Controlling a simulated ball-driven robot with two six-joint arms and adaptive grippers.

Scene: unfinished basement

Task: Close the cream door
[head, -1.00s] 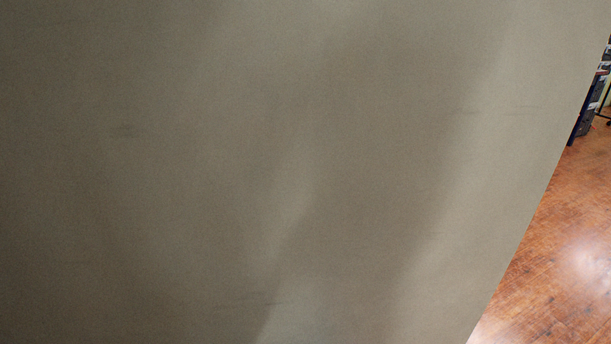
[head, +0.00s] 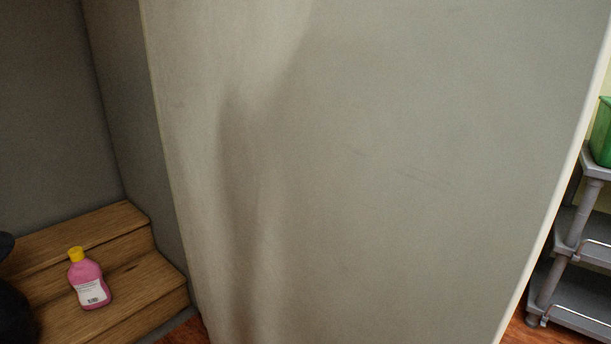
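A large cream-grey panel (head: 370,190), which looks like the cream door, fills the middle of the head view at close range. Its left edge runs down near the stairs, and its pale right edge slants down beside a shelf. Soft shadows fall on its face, with a few faint scratches. No handle or hinge shows on it. I cannot tell how far it stands open. Neither of my grippers can be made out in view.
Wooden steps (head: 85,235) lie at the left between grey walls, with a pink bottle (head: 88,280) with a yellow cap on them. A dark rounded shape cuts the left edge. At the right stand a grey shelf unit (head: 570,250) and a green bin (head: 603,135).

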